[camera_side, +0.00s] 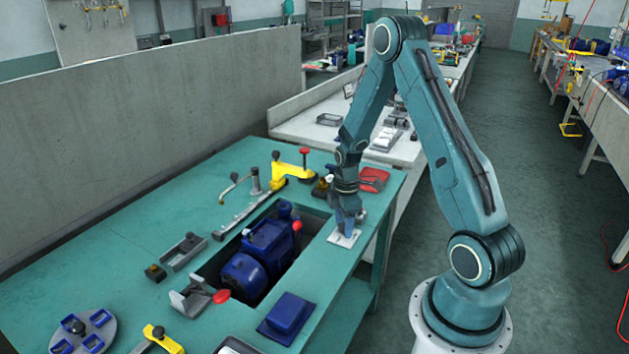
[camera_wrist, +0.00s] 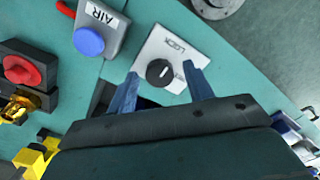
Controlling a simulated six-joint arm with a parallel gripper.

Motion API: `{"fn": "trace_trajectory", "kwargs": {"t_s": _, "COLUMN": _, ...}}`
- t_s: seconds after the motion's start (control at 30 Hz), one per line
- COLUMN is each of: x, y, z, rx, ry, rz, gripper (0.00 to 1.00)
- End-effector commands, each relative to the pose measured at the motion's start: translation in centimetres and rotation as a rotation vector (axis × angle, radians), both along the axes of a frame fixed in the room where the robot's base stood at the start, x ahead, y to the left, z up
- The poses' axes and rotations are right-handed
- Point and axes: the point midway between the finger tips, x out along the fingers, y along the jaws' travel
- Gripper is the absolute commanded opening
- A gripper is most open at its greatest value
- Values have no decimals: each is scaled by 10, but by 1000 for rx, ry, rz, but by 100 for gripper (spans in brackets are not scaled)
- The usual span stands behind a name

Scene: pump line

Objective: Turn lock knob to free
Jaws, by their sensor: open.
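The lock knob (camera_wrist: 159,72) is a round black knob with a white pointer line, set on a white square plate (camera_wrist: 172,45) marked LOCK. The plate also shows in the side view (camera_side: 344,238), near the right edge of the green table, with the knob itself hidden there by my gripper. My gripper (camera_wrist: 160,82) is open, with one blue-grey finger on each side of the knob in the wrist view. Gaps show between the fingers and the knob. In the side view my gripper (camera_side: 347,226) points down over the plate.
A red knob on a black block (camera_wrist: 21,70) is at left. A blue pump (camera_side: 265,250) sits in the table's recess. A yellow clamp (camera_side: 290,170) stands behind it.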

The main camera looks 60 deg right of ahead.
Motion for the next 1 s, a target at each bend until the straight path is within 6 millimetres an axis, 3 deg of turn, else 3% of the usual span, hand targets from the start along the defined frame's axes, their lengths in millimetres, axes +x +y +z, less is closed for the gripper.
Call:
{"fn": "trace_trajectory", "kwargs": {"t_s": 0.27, "x": 0, "y": 0, "z": -1, "rx": 0, "ry": 0, "rz": 0, "gripper": 50}}
{"fn": "trace_trajectory", "kwargs": {"t_s": 0.4, "x": 0, "y": 0, "z": 0, "rx": 0, "ry": 0, "rz": 0, "gripper": 22}}
{"fn": "trace_trajectory", "kwargs": {"t_s": 0.5, "x": 0, "y": 0, "z": 0, "rx": 0, "ry": 0, "rz": 0, "gripper": 8}}
{"fn": "trace_trajectory", "kwargs": {"t_s": 1.0, "x": 0, "y": 0, "z": 0, "rx": 0, "ry": 0, "rz": -92, "gripper": 8}}
